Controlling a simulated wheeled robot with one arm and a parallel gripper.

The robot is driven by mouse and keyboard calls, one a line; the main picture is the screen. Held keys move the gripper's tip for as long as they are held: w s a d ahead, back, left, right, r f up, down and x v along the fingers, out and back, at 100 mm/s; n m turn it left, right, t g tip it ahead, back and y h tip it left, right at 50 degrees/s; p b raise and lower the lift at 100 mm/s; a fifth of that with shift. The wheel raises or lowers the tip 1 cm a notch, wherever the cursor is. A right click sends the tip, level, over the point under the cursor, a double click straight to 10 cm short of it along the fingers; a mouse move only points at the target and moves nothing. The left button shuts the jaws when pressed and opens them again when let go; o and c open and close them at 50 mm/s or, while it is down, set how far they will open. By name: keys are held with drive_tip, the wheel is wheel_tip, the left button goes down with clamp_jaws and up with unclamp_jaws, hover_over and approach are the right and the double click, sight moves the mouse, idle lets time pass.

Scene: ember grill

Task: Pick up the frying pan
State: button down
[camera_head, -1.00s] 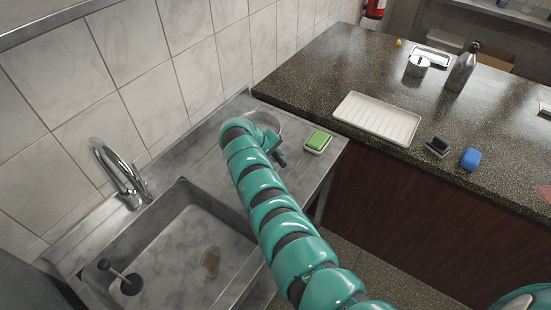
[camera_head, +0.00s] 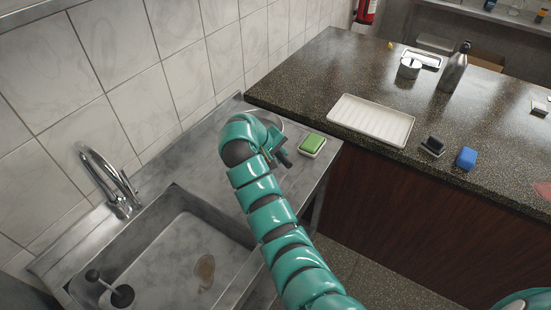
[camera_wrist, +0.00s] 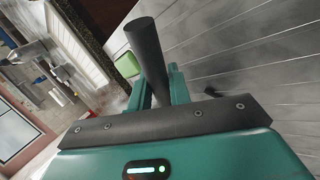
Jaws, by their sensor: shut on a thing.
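My gripper (camera_wrist: 160,88) is shut on the dark, round handle of the frying pan (camera_wrist: 146,48) in the wrist view. The handle stands up between the two teal fingers, and the pan's body is not visible there. In the head view, a pale curved rim (camera_head: 271,118), likely the pan's, shows behind my arm's end at the far end of the metal drainboard. Most of it is hidden by my arm. A dark handle end (camera_head: 284,158) sticks out beside the arm. I cannot tell whether the pan touches the drainboard.
A green sponge (camera_head: 312,143) lies just right of my arm's end. The sink basin (camera_head: 222,222) with a plunger (camera_head: 121,296) is at the lower left, below the faucet (camera_head: 112,183). A white tray (camera_head: 371,121) sits on the dark counter at right. The tiled wall is close on the left.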

drive_tip(key=shift+s+d+r+p, duration=0.25)
drive_tip(key=shift+r+p, duration=0.3)
drive_tip(key=shift+p, duration=0.45)
drive_tip(key=s+d+r+p, duration=0.3)
drive_tip(key=s+d+p, duration=0.2)
drive_tip(key=p, duration=0.5)
drive_tip(key=shift+s, duration=0.75)
drive_tip(key=shift+d, duration=0.1)
